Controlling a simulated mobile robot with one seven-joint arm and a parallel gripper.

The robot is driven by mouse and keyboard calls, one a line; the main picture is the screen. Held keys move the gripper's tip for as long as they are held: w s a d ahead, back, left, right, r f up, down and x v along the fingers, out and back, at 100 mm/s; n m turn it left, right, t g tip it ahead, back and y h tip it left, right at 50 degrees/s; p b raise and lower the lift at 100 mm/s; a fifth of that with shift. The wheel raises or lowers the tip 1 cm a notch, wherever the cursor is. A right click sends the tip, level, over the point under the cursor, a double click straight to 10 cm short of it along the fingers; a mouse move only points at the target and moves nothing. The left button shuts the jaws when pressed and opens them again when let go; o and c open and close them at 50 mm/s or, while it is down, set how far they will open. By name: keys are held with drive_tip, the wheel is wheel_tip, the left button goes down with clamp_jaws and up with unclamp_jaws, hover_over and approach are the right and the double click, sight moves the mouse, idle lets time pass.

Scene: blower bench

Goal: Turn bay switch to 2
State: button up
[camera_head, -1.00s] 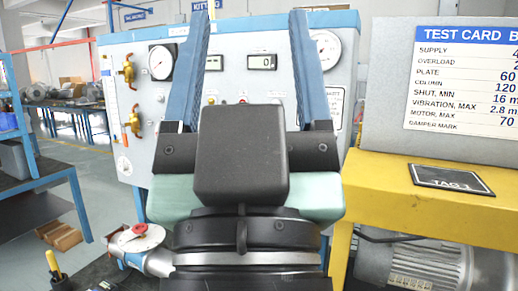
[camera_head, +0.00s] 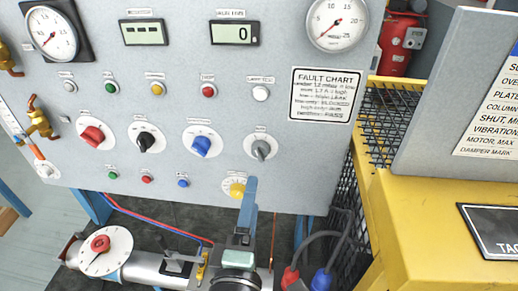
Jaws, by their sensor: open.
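The grey panel carries a row of rotary knobs on white discs: red (camera_head: 92,135), black (camera_head: 146,140), blue (camera_head: 201,145) and grey (camera_head: 261,150). A yellow knob (camera_head: 236,189) on a pale dial sits lower, near the panel's bottom edge. The labels are too small to read, so I cannot tell which is the bay switch or its setting. My gripper (camera_head: 251,182) is open and seen edge-on, with one blue finger covering the other. Its tip appears just right of the yellow knob and overlaps its dial; contact cannot be told.
Several small push buttons, such as a green one (camera_head: 112,88), surround the knobs. A pipe with a red-handled valve (camera_head: 100,244) lies below the panel. Red and blue plugs with cables (camera_head: 322,279) stand lower right. A yellow bench (camera_head: 425,215) borders the right.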

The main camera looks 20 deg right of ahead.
sight(259, 157)
drive_tip(key=p+x, duration=0.3)
drive_tip(key=x, duration=0.7)
drive_tip(key=shift+r+p, duration=0.15)
drive_tip(key=shift+p, duration=0.15)
drive_tip(key=shift+x, duration=0.8)
drive_tip(key=shift+a, duration=0.1)
drive_tip(key=shift+f, duration=0.2)
clamp_jaws()
